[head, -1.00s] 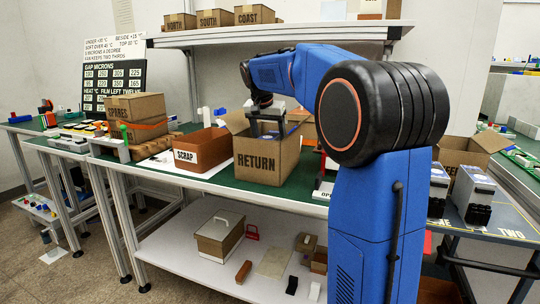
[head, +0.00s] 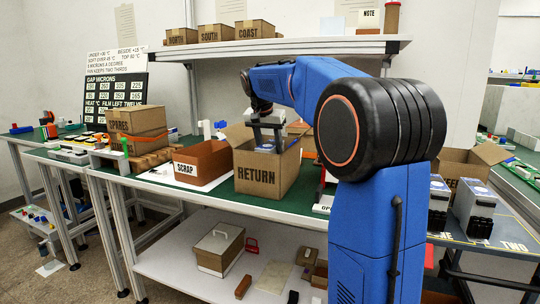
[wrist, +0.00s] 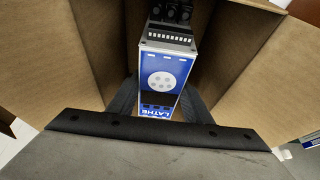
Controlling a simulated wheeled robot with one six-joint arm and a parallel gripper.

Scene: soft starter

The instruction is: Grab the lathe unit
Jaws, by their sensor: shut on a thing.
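The lathe unit (wrist: 166,78) is a white-edged block with a blue face, a round pale disc and an upside-down "LATHE" label. Black terminals show at its far end in the wrist view. My gripper (wrist: 160,100) is shut on it, one dark finger along each side. In the head view my gripper (head: 266,140) points down into the open cardboard RETURN box (head: 258,179). The box walls surround the unit in the wrist view. The unit's lower end is hidden.
The brown SCRAP bin (head: 203,162) stands left of the RETURN box. The SPARES box (head: 134,121) is further left. Two grey-and-blue units (head: 474,207) stand at the right. The wall shelf (head: 290,46) runs behind and above. Box flaps stand close around my gripper.

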